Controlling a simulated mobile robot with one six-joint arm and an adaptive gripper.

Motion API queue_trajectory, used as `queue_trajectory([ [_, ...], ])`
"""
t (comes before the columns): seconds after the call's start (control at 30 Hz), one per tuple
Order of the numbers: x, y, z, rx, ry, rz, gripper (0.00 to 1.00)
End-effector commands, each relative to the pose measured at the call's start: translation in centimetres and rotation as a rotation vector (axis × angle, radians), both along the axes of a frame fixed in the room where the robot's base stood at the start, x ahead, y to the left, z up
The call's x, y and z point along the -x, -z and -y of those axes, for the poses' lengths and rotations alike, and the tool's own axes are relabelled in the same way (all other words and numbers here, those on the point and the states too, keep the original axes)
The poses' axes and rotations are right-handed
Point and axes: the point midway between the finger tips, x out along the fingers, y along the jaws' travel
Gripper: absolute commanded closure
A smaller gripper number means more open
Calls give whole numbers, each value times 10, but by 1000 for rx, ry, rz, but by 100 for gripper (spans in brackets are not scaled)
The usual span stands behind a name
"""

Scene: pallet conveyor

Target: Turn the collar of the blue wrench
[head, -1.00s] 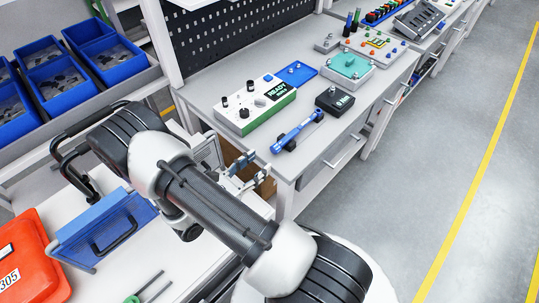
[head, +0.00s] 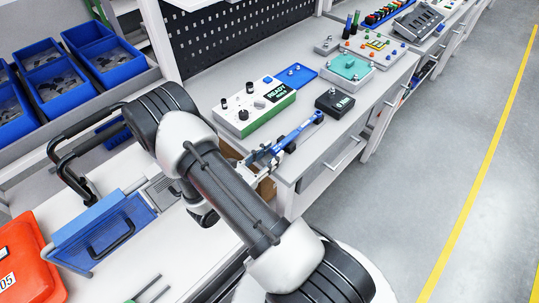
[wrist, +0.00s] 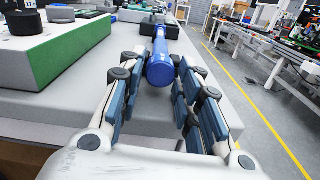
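The blue wrench (head: 297,133) lies near the front edge of the workbench, its handle end towards me and its head at the upper right. In the wrist view the blue wrench (wrist: 160,62) points away from me, its round handle end facing the camera. My gripper (head: 267,157) reaches that end. In the wrist view my gripper (wrist: 158,78) is open, one finger on each side of the handle end. A gap shows on both sides, so it appears not to touch. The fingers partly hide the handle in the head view.
A READY display box (head: 256,109) with knobs stands left of the wrench. A small black box (head: 335,102) sits past its head. A teal-topped fixture (head: 347,68) and blue tray (head: 296,76) are further back. The aisle floor (head: 435,160) is clear.

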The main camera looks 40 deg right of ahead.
Motion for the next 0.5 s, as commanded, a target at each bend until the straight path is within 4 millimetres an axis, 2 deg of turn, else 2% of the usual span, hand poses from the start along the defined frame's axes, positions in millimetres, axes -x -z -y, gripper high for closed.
queue_trajectory([
  [0.07,0,0,0,0,0,0,76],
  [0.4,0,0,0,0,0,0,99],
  [0.5,0,0,0,1,0,-17,99],
])
